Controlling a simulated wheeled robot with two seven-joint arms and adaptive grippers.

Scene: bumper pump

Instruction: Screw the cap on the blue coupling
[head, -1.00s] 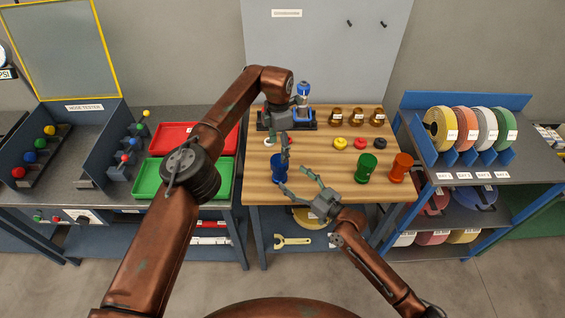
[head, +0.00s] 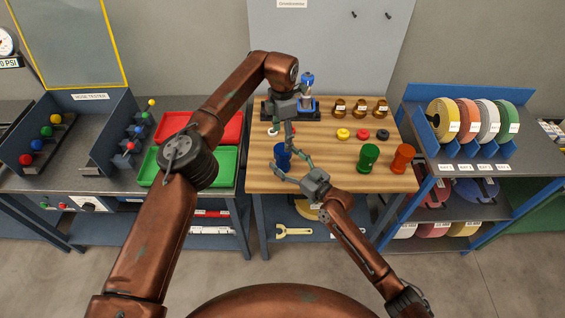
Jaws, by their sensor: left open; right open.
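The blue coupling (head: 282,157) stands upright near the front left of the wooden table. A yellow cap (head: 343,134), a red cap (head: 363,134) and a black cap (head: 382,135) lie in a row on the table. A white ring-like piece (head: 272,132) lies at the left, partly hidden by my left gripper. My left gripper (head: 289,142) is open and points down just behind the coupling. I see nothing clearly held in it. My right gripper (head: 287,167) is open, its fingers at the coupling's right and front; I cannot tell whether they touch it.
A green coupling (head: 368,158) and an orange coupling (head: 403,158) stand at the right front. Several brass fittings (head: 360,108) stand at the back. A dark fixture with a blue-topped device (head: 307,82) is behind my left gripper. Red (head: 222,126) and green (head: 218,168) trays lie left.

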